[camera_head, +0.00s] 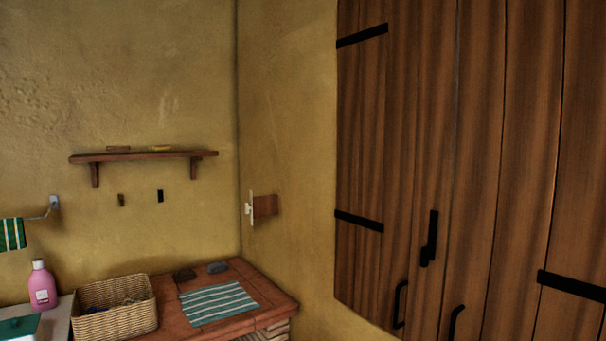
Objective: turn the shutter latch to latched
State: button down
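The wooden shutters (480,130) fill the right side of the head view and look closed. The black shutter latch (430,240) is on them near the seam between the two leaves. Its long bar stands upright, with a short piece at its lower left. I cannot tell from here whether it counts as latched. Two black pull handles sit below it, one on the left (399,304) and one on the right (455,322). My gripper is not in view.
A brick counter (275,290) at the lower middle carries a striped cloth (218,303), a wicker basket (115,308) and two dark lumps. A pink bottle (41,287) stands at left. A wooden shelf (143,156) hangs above. The space before the shutters looks clear.

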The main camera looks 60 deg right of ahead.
aim_at(427, 252)
jog(key=i+l+z, duration=0.1)
jog(key=z, duration=0.35)
jog(key=i+z, duration=0.25)
jog(key=z, duration=0.25)
jog(key=i+z, duration=0.15)
jog(key=z, duration=1.6)
